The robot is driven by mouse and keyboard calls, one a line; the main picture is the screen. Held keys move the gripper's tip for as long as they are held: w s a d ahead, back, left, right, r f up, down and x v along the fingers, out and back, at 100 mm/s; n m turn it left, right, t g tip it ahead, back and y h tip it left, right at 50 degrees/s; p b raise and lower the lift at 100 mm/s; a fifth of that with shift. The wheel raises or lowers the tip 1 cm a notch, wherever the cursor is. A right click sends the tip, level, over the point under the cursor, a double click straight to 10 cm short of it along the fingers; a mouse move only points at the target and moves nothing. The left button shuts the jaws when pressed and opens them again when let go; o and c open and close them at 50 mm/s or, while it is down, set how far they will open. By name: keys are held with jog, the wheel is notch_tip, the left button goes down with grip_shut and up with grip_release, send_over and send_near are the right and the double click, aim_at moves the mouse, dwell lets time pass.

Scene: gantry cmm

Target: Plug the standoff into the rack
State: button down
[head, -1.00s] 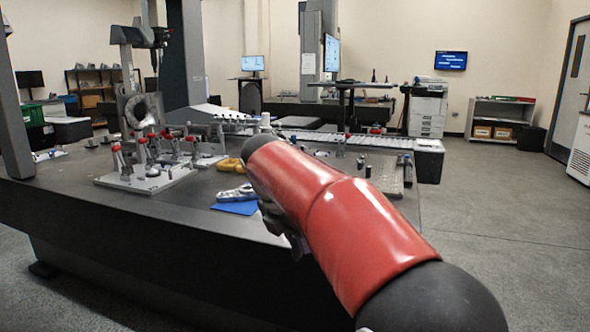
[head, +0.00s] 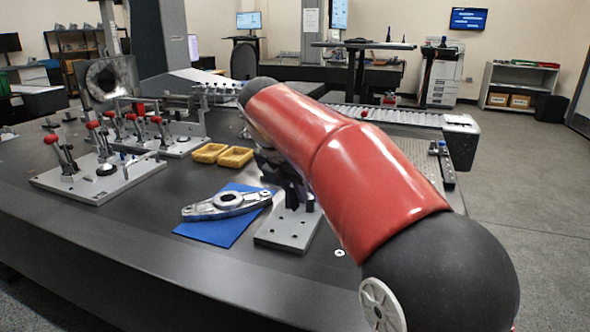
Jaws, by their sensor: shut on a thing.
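My gripper (head: 291,197) shows only in part, dark, below the red arm and just above a grey metal block with holes (head: 283,236). It is shut, but the arm and fingers hide what it holds, so the standoff cannot be made out clearly. I cannot tell whether the held piece touches the block. A perforated plate with small dark posts (head: 442,160) lies at the right edge of the table, partly behind my arm. I cannot tell for certain which of the two is the rack.
Left of the block, a grey machined arm part (head: 227,204) lies on a blue mat (head: 212,232). Two yellow trays (head: 235,157) sit behind it. Clamp fixtures with red-tipped levers (head: 105,170) stand at left. The dark table's front (head: 150,240) is clear.

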aim_at(295, 206)
jog(key=shift+w+f, duration=0.1)
jog(key=shift+w, duration=0.35)
jog(key=shift+s+f, duration=0.1)
jog(key=shift+f, duration=2.05)
notch_tip(295, 206, down, 2)
jog(key=b, duration=0.2)
jog(key=shift+f+b, duration=0.25)
jog(key=shift+b, duration=0.1)
jog(key=shift+r, duration=0.2)
jog(key=shift+p, duration=0.35)
jog(key=shift+d+p, duration=0.1)
jog(key=shift+p, duration=0.85)
jog(key=shift+f+b, duration=0.4)
jog(key=shift+f, duration=0.55)
jog(key=c, duration=1.2)
grip_release()
